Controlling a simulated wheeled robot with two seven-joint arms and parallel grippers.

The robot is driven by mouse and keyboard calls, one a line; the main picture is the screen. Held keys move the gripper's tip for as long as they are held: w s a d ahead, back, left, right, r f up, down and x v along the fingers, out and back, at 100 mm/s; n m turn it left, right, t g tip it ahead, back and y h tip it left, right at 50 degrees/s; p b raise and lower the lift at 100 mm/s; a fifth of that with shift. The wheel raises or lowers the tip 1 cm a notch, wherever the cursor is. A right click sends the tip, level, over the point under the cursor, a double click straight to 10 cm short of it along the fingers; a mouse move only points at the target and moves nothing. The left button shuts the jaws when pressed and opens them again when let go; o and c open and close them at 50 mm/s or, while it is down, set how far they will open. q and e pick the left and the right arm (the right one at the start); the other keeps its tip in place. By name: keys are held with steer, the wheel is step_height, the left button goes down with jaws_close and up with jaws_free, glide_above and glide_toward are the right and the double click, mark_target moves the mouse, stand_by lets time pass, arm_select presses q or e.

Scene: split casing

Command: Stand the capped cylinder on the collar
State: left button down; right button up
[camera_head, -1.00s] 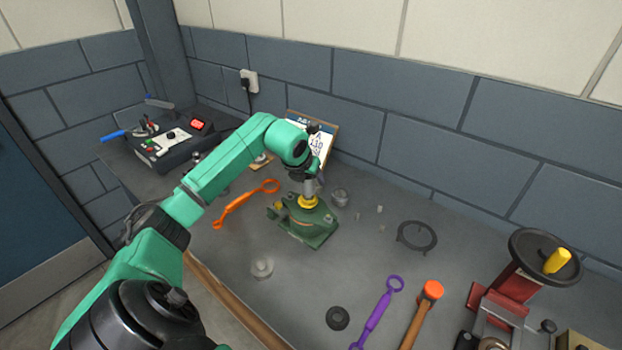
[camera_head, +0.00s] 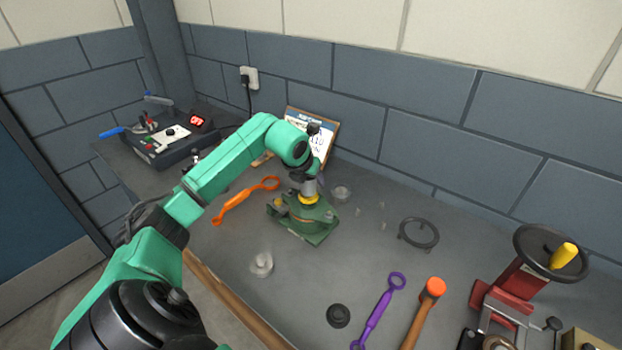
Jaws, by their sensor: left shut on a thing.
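My left gripper (camera_head: 309,182) points down over the green fixture (camera_head: 312,233) on the bench. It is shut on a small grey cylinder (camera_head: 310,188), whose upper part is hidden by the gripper. A yellow ring-like part (camera_head: 308,199) shows right below the cylinder, at the top of the fixture. I cannot tell whether the cylinder touches it. A black ring on short legs (camera_head: 418,234), which looks like the collar, stands empty to the right. My right gripper is not in view.
An orange wrench (camera_head: 245,198) lies left of the fixture. Clear round parts (camera_head: 262,264) (camera_head: 341,193) stand near it. A black disc (camera_head: 338,315), purple wrench (camera_head: 379,312) and orange-headed mallet (camera_head: 425,305) lie in front. A red device (camera_head: 515,290) stands at right.

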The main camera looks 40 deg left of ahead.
arm_select(q)
steer(key=shift+f+b, duration=0.2)
steer(key=shift+b, duration=0.1)
stand_by(0.8)
steer(key=shift+c, duration=0.7)
jaws_free()
step_height(320, 180, up, 5)
steer(key=p, duration=0.3)
steer(key=shift+r+p, duration=0.2)
steer(key=shift+p, duration=0.2)
steer(key=shift+f, duration=0.1)
